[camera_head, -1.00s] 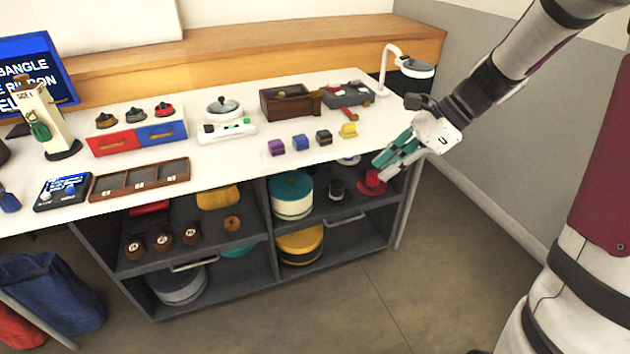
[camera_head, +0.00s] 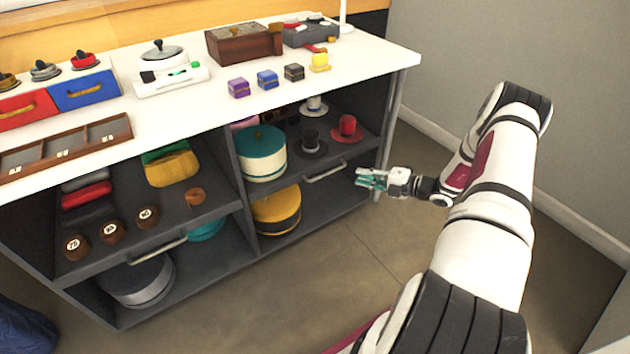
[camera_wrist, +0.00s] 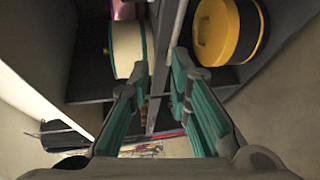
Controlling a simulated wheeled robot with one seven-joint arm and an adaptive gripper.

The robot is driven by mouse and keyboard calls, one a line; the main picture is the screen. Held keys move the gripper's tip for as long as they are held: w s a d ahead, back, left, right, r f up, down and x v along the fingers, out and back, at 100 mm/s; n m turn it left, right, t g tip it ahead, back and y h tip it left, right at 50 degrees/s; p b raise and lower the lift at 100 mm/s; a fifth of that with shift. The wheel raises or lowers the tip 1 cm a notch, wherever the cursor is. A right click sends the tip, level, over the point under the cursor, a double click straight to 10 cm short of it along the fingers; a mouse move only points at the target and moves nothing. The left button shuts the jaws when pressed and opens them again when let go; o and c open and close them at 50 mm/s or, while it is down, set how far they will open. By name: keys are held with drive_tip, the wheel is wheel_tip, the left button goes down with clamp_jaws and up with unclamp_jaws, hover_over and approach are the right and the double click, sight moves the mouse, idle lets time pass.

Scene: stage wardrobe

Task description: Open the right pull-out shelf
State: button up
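The right pull-out shelf (camera_head: 309,169) is a dark grey board under the white table, with a light bar handle (camera_head: 325,171) on its front edge. It carries a teal and cream round box (camera_head: 262,153), a black hat (camera_head: 310,143) and a red hat (camera_head: 347,129). My gripper (camera_head: 358,180) is just right of the handle, apart from it in the head view, with its teal fingers pointing left. In the wrist view the fingers (camera_wrist: 158,105) are spread with a gap between them and nothing held.
A left shelf (camera_head: 170,215) with its own handle (camera_head: 157,251) holds numbered brown rolls. A yellow and black round box (camera_head: 276,210) stands below the right shelf. The table's right leg (camera_head: 389,125) is close to my gripper. The floor in front is clear.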

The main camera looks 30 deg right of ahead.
sight(329, 172)
drive_tip(key=shift+m+t+h, duration=0.4)
drive_tip(key=shift+m+h, duration=0.1)
drive_tip(key=shift+m, duration=0.3)
drive_tip(key=f+b+x, duration=0.1)
drive_tip(key=x, duration=0.3)
drive_tip(key=f+b+x, duration=0.1)
drive_tip(key=b+x, duration=0.1)
drive_tip(key=x, duration=0.3)
drive_tip(key=f+b+x, duration=0.1)
drive_tip(key=b+x, duration=0.1)
drive_tip(key=x, duration=0.3)
drive_tip(key=shift+s+d, duration=0.15)
drive_tip(key=shift+d, duration=0.1)
clamp_jaws()
